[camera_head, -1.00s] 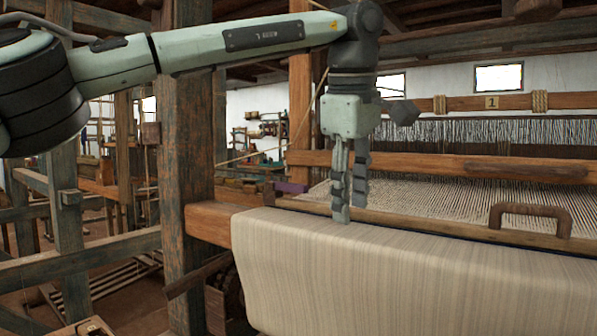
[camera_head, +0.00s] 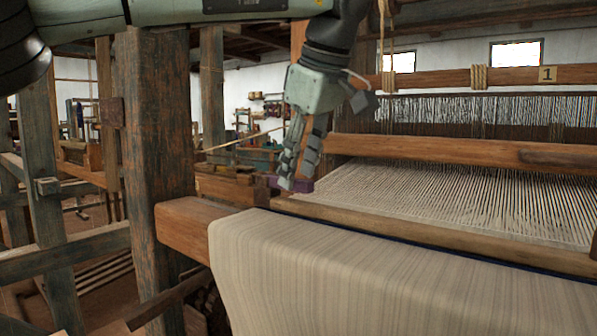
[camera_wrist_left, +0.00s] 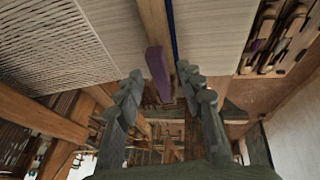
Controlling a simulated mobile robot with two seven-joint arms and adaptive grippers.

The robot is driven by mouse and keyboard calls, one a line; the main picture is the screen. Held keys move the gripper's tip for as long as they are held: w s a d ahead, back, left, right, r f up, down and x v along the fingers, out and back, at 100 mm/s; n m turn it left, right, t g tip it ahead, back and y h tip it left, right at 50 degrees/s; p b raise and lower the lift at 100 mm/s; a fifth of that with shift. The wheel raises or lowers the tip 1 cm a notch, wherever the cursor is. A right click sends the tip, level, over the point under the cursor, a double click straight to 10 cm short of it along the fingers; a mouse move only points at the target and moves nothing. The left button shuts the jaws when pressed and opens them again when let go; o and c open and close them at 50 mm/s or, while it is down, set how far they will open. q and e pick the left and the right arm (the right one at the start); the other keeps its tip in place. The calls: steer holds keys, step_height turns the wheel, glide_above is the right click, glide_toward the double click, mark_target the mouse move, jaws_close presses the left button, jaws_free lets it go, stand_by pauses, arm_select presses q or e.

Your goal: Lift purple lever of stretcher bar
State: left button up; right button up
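The purple lever (camera_head: 303,185) sits at the left end of the wooden bar (camera_head: 440,233) that runs along the cloth edge. In the head view it is partly hidden behind my left gripper (camera_head: 297,180). The fingers are open and hold nothing. I cannot tell whether a finger touches the lever. My right gripper is not in view.
Striped cloth (camera_head: 330,260) hangs over the front beam (camera_head: 185,225). White warp threads (camera_head: 440,195) stretch behind the bar. A thick wooden post (camera_head: 155,120) stands left of my left gripper. The left wrist view shows wooden tools (camera_wrist_left: 275,35) at the right.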

arm_select(q)
steer(key=shift+w+a+f, duration=0.15)
steer(key=shift+w+f, duration=0.1)
steer(key=shift+f, duration=0.35)
jaws_close()
